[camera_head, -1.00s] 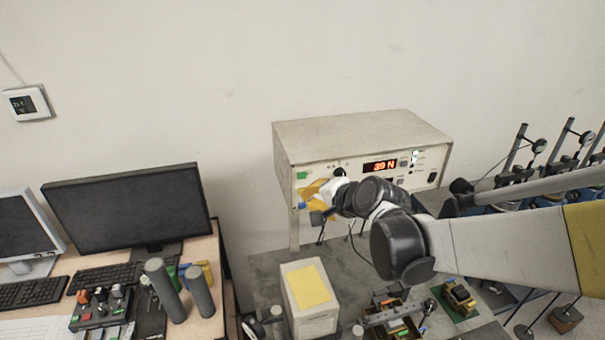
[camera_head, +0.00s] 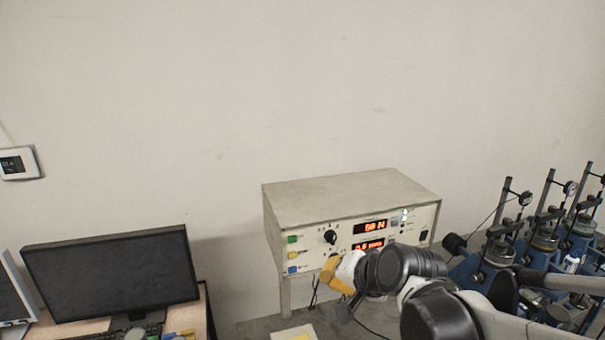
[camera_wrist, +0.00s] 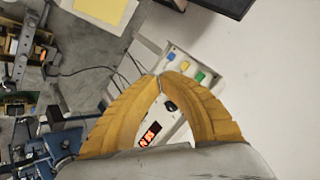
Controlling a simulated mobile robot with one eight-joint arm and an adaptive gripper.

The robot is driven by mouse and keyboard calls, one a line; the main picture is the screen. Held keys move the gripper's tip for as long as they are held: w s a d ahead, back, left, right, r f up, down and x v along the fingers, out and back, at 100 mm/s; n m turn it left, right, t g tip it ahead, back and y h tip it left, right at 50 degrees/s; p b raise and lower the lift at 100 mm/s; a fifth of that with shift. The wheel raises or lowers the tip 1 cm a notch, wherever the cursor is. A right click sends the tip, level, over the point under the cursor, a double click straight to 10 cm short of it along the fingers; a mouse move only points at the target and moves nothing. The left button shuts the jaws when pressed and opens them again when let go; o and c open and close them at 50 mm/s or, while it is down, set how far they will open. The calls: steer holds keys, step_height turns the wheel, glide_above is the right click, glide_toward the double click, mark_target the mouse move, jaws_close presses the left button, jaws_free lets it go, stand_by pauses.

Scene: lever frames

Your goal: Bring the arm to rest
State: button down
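My gripper (camera_head: 335,272) has yellow fingers and shows in front of the lower left part of a beige control box (camera_head: 350,187). In the wrist view my gripper (camera_wrist: 160,75) has its two curved fingertips together, with nothing seen between them. The box's front has a black knob (camera_head: 330,237), green, yellow and blue buttons at its left edge, and two red displays (camera_head: 370,226). The knob also shows in the wrist view (camera_wrist: 170,106), framed between the fingers. My gripper appears apart from the panel, though the exact distance is unclear. My arm reaches in from the lower right.
A dark monitor (camera_head: 110,275) stands on a desk at the left. Blue test stands with dial gauges (camera_head: 545,235) are at the right. The wall above is clear.

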steer(key=s+d+f+n+g+h+b, duration=0.1)
steer(key=s+d+f+n+h, duration=0.15)
steer(key=s+d, duration=0.5)
steer(key=s+d+f+n+g+h+b, duration=0.1)
steer(key=s+d+n+h, duration=0.2)
steer(key=s, duration=0.8)
step_height(320, 180, down, 32)
steer(key=d+y+b, duration=0.1)
steer(key=b, duration=3)
steer(key=shift+w+r+t, duration=0.2)
steer(key=shift+w+t, duration=0.1)
steer(key=shift+w, duration=0.1)
